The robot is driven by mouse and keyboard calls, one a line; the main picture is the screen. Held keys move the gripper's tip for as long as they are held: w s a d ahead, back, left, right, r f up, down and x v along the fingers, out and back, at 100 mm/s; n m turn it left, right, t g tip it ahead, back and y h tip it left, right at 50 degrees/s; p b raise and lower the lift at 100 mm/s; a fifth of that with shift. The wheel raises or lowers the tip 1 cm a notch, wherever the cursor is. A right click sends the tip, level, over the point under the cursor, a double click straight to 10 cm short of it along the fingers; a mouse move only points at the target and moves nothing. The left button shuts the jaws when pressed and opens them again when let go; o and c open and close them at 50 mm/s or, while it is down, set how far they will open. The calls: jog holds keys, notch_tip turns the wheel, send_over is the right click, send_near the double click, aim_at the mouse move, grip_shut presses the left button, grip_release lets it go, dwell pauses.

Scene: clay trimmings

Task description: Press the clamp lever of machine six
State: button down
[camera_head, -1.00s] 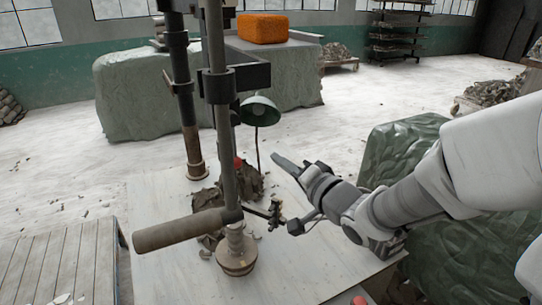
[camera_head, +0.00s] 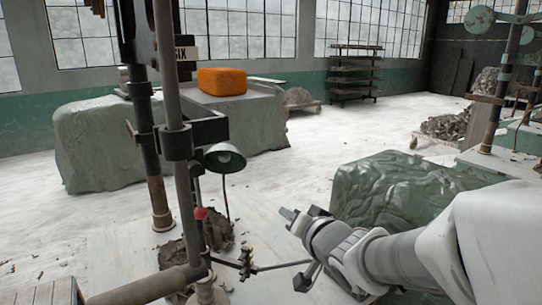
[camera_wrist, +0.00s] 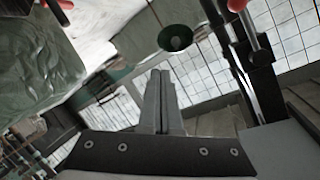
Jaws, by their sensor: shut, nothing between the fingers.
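A machine with upright posts (camera_head: 178,140) stands at the left in the head view, beside a plate with a partly hidden marking that ends in "IX" (camera_head: 186,53). It has a thick brown-grey handle (camera_head: 140,287) at lower left and a red ball knob (camera_head: 201,213) by the post. I cannot tell for certain which is the clamp lever. My gripper (camera_head: 288,213) is shut and empty, right of the red knob and apart from it. In the wrist view, my shut fingers (camera_wrist: 160,100) point towards the green lamp, and a red knob (camera_wrist: 237,4) shows at top right.
The green lamp (camera_head: 225,158) stands close behind the machine, left of my gripper. A brass fitting (camera_head: 247,262) on a thin rod sits low, left of my wrist. A green-covered heap (camera_head: 395,185) is at the right. An orange block (camera_head: 222,81) rests on a covered bench behind.

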jog(key=s+d+g+h, duration=0.1)
jog(key=s+d+h, duration=0.35)
jog(key=d, duration=0.25)
jog(key=s+d+f+n+g, duration=0.1)
jog(key=s+g, duration=0.1)
jog(key=s, duration=0.4)
jog(key=s+d+f+n+g, duration=0.1)
jog(key=s+g, duration=0.1)
jog(key=s, duration=0.4)
jog(key=s+d+f+n+g+b, duration=0.1)
jog(key=s+g, duration=0.2)
jog(key=s, duration=0.3)
jog(key=shift+s+d+f+h, duration=0.15)
jog(key=shift+d+f+h, duration=0.05)
jog(key=shift+d+h, duration=0.15)
